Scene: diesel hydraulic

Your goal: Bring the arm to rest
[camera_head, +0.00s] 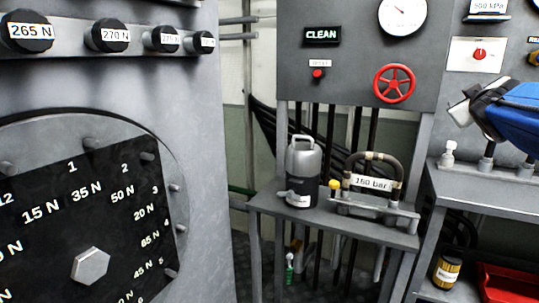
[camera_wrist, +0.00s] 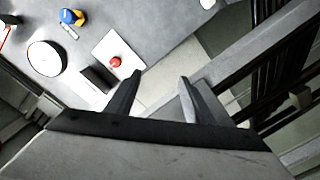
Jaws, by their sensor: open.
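My gripper (camera_wrist: 160,84) shows in the wrist view with its two dark fingers spread apart. Nothing is between them. Beyond the fingers is a grey panel with a red knob on a white plate (camera_wrist: 114,62). In the head view, a blue and black part with a pale end reaches in from the right edge, above the right bench; it appears to be my arm. The finger opening cannot be made out there.
A small table (camera_head: 385,232) holds a grey canister (camera_head: 302,165) and a device labelled 160 bar (camera_head: 371,184). A red handwheel (camera_head: 394,83) is on the panel behind. A numbered dial (camera_head: 75,220) fills the left. A red tray (camera_head: 505,283) lies low at right.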

